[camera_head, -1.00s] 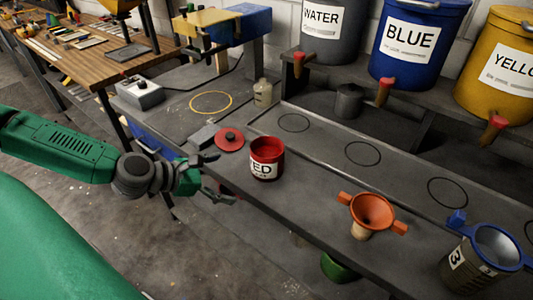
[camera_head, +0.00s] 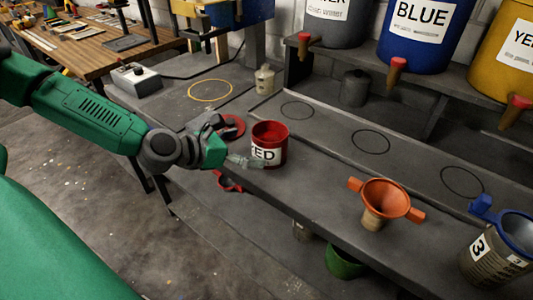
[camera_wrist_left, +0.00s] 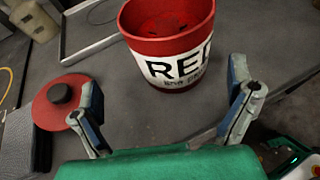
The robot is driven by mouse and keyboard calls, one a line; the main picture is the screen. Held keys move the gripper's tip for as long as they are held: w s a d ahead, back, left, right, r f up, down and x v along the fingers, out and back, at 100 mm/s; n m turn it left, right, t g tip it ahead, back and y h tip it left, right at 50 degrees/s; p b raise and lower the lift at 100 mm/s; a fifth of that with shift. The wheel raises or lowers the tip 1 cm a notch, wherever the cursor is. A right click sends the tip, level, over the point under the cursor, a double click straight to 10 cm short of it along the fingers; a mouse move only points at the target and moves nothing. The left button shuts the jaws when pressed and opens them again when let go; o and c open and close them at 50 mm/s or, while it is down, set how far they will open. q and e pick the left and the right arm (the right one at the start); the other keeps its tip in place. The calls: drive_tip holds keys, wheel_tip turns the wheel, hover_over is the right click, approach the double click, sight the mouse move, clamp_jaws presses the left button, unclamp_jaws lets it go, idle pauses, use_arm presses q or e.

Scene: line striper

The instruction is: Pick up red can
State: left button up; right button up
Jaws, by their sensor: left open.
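The red can (camera_head: 269,144) stands upright and open-topped on the grey bench, with a white label. In the left wrist view the red can (camera_wrist_left: 168,40) is just ahead of my left gripper, between the lines of its fingers. My left gripper (camera_head: 236,144) is open and empty beside the can on its left. Its two fingers also show spread in the left wrist view (camera_wrist_left: 165,110). I cannot tell from the head view whether a finger touches the can. My right gripper is not in view.
A red lid with a dark knob (camera_wrist_left: 62,98) lies left of the can. An orange funnel (camera_head: 384,200) and a grey container marked 3 (camera_head: 488,252) stand to the right. Blue (camera_head: 425,27) and yellow (camera_head: 505,58) buckets with taps are on the shelf behind. Bench between can and funnel is clear.

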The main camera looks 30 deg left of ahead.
sight(271, 147)
use_arm(q)
drive_tip(key=shift+w+d+f, duration=0.15)
drive_tip(key=shift+w+d, duration=0.3)
drive_tip(key=shift+d, duration=0.15)
drive_tip(key=x, duration=0.2)
drive_tip(key=d+x, duration=0.1)
drive_tip(key=x, duration=0.1)
drive_tip(key=shift+d+f, duration=0.1)
drive_tip(key=shift+w+a+f, duration=0.2)
drive_tip(key=shift+w, duration=0.2)
drive_tip(key=shift+a, duration=0.2)
drive_tip(key=shift+d+r, duration=0.1)
drive_tip(key=shift+d, duration=0.3)
drive_tip(key=c, duration=1.7)
drive_tip(key=shift+r, duration=0.1)
